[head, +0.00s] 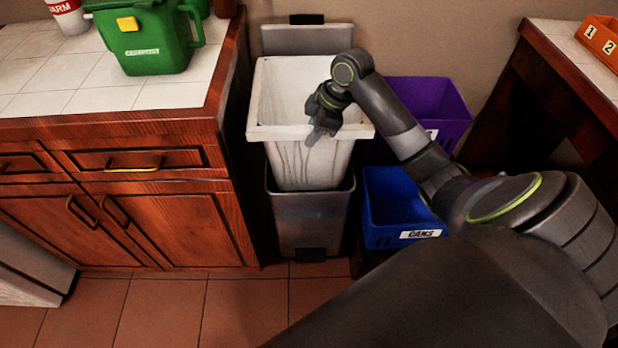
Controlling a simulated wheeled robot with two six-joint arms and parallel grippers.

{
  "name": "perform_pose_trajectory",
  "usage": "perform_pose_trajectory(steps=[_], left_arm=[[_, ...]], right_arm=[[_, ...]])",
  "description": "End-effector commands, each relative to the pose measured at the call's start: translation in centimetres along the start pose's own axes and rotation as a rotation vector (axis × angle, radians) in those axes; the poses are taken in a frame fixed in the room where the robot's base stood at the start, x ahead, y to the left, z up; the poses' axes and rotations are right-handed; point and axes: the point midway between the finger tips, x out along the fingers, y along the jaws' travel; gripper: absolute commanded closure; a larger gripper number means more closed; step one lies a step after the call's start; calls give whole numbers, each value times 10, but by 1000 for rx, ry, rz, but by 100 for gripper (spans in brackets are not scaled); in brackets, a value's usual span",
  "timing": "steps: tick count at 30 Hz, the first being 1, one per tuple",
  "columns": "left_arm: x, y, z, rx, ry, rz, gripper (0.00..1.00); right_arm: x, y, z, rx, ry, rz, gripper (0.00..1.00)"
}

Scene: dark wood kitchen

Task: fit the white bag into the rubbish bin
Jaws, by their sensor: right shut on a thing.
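The white bag (310,163) stands open-mouthed and upright in the head view, with its lower end inside the grey rubbish bin (308,222). Most of the bag stands above the bin's rim. The bin's lid (307,39) is raised behind it against the wall. My right gripper (318,128) is at the bag's front rim, right of its middle, and is shut on the bag. Part of the bag's right rim is behind my right arm. My left gripper is not in view.
A blue crate (385,240) labelled CANS is right of the bin, with a purple crate (428,97) behind it. A wooden counter (150,125) with a green container (155,45) stands close on the left. Tiled floor in front is clear.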

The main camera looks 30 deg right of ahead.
Motion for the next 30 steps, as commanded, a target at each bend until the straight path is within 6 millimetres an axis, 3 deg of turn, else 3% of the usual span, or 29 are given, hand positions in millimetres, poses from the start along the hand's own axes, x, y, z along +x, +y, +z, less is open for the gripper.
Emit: perform_pose_trajectory(steps=[1, 6, 12, 19, 30], left_arm=[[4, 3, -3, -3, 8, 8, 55], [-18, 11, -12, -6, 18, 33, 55], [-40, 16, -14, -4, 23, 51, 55], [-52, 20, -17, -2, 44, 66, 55], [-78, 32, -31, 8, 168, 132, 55]], right_arm=[[20, -1, 8, 0, 0, 0, 100], [46, -3, 19, 0, 0, 1, 100], [63, -5, 26, 0, 0, 1, 100], [82, -7, 34, 3, 0, -2, 100], [170, -14, 71, 2, -1, -2, 100]])
